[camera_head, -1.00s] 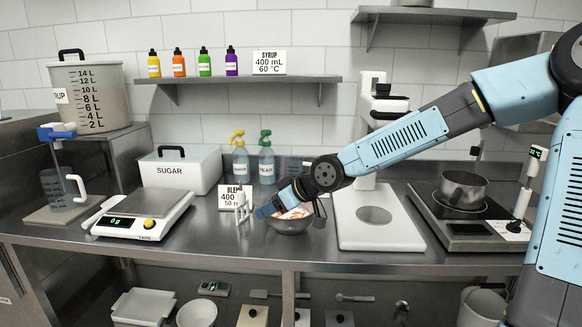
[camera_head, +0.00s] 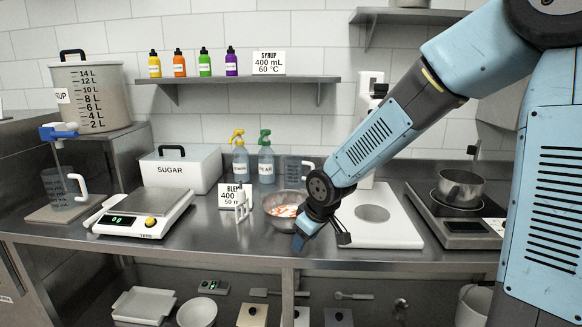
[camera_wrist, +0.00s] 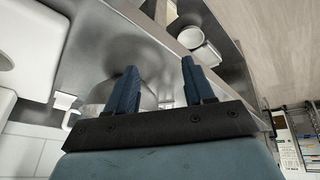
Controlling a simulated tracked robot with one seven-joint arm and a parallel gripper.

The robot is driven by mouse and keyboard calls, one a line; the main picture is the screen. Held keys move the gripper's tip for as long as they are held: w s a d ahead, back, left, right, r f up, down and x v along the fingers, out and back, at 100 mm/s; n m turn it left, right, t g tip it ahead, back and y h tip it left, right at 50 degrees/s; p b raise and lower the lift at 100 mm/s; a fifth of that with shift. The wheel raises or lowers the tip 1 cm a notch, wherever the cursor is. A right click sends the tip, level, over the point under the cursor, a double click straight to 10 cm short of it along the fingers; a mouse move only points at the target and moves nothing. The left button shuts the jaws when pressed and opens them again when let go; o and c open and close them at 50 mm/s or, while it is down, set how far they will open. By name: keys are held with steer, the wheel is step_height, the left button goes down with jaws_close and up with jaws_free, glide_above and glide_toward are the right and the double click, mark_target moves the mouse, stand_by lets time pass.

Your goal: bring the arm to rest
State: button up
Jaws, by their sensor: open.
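My gripper (camera_head: 299,243) hangs low over the front edge of the steel counter, just in front of a metal bowl with orange and white pieces (camera_head: 284,203). In the wrist view my gripper's two blue fingers (camera_wrist: 160,85) stand apart with nothing between them. My blue and grey arm comes down from the upper right. In the head view the fingertips are small and partly merged with the wrist.
A scale (camera_head: 144,212), a blend sign (camera_head: 236,203) and a sugar box (camera_head: 180,170) stand left.

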steer(key=s+d+r+m+h, duration=0.1)
steer(key=s+d+r+m, duration=0.4)
steer(key=s+d+r, duration=0.4)
steer(key=s+d+r+m+t+h, duration=0.1)
steer(key=s+d+r+m, duration=0.4)
steer(key=s, duration=0.8)
steer(key=d+r, duration=0.3)
steer(key=d, duration=0.2)
steer(key=shift+d+r+t+h, duration=0.25)
steer(key=shift+r+t+h, duration=0.05)
steer(key=shift+r, duration=0.1)
steer(key=shift+c, duration=0.4)
steer(key=shift+c, duration=0.6)
steer(key=shift+d, duration=0.1)
